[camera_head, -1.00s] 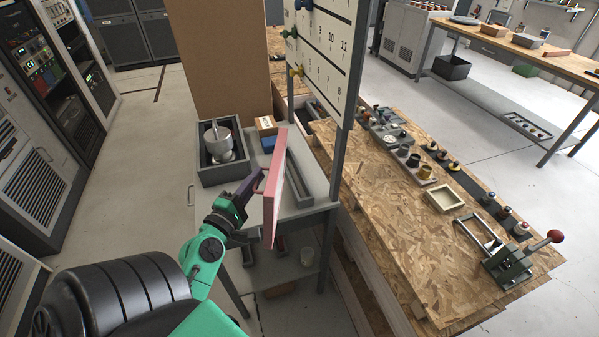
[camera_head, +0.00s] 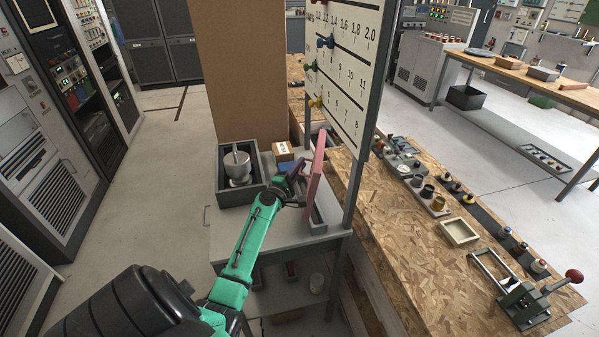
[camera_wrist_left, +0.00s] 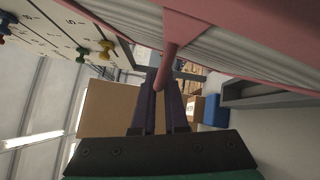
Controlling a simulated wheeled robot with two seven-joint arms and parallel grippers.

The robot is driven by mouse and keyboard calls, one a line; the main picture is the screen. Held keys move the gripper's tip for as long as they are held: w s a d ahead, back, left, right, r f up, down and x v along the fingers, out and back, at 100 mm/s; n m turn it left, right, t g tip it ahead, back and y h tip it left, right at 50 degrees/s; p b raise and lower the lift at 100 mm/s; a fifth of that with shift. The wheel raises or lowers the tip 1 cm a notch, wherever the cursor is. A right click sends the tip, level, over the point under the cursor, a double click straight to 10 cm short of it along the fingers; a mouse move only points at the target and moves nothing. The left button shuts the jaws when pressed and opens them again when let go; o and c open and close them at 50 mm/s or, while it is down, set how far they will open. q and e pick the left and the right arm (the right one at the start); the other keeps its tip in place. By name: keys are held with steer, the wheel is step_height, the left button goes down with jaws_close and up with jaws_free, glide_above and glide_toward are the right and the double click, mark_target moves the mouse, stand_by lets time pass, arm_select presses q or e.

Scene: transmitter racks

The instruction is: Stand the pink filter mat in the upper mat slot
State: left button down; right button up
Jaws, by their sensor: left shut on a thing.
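The pink filter mat (camera_head: 315,172) is a thin panel held on edge, slightly tilted, above the grey bench at the centre of the head view. In the left wrist view its pink frame, pale pleats (camera_wrist_left: 235,48) and a pink grip bar (camera_wrist_left: 173,55) show close up. My left gripper (camera_head: 298,178) is shut on the mat by this bar; its dark fingers (camera_wrist_left: 160,95) also show in the wrist view. The mat hides part of the bench behind it. I cannot tell which opening is the upper mat slot. My right gripper is not in view.
A grey trough (camera_head: 320,222) lies on the bench, partly behind the mat. A grey tray (camera_head: 226,193) holds a metal vessel (camera_head: 239,172), beside a cardboard box (camera_head: 283,151). A numbered board (camera_head: 345,75) stands close to the right. Equipment racks line the left; floor between is clear.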

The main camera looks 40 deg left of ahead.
arm_select(q)
steer(key=shift+s+f, duration=0.1)
steer(key=shift+f, duration=0.25)
steer(key=c, duration=0.9)
jaws_free()
steer(key=shift+f, duration=0.15)
steer(key=shift+c, duration=0.2)
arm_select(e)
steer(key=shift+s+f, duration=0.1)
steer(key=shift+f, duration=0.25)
arm_select(q)
steer(key=r+b+v, duration=0.1)
steer(key=v, duration=1.1)
steer(key=shift+f+b, duration=0.35)
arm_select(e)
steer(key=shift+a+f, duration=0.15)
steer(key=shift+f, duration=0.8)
arm_select(q)
steer(key=shift+d, duration=0.1)
